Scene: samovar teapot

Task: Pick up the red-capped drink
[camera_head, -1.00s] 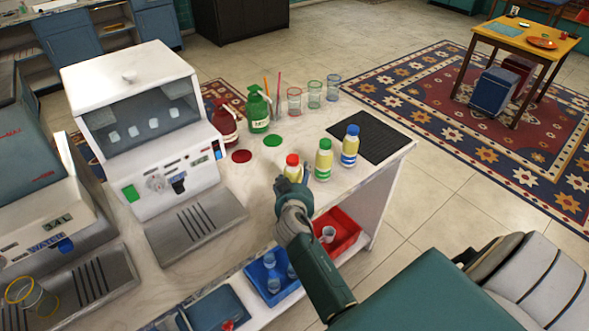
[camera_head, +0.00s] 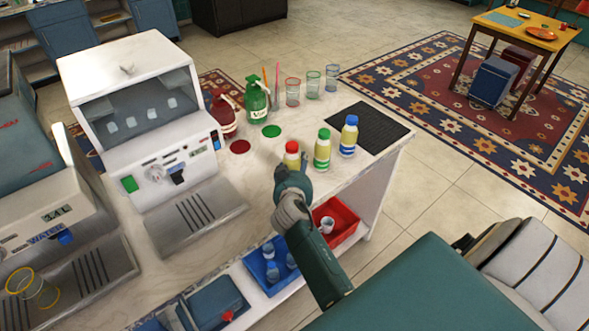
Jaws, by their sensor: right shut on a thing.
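The red-capped drink (camera_head: 291,152), a yellow bottle with a red cap, is at the near edge of the counter, left of two similar bottles. My right gripper (camera_head: 288,168) is shut on it from the near side and hides its lower part. I cannot tell whether its base is off the counter. The green-capped bottle (camera_head: 322,150) and the blue-capped bottle (camera_head: 349,137) stand upright just to its right. My left gripper is not in view.
A black mat (camera_head: 371,127) lies at the counter's right end. Glasses (camera_head: 293,92), a red bottle (camera_head: 222,113) and a green bottle (camera_head: 256,97) stand behind. A white dispenser (camera_head: 150,125) is on the left. A red bin (camera_head: 340,219) and blue bin (camera_head: 270,272) sit below the counter.

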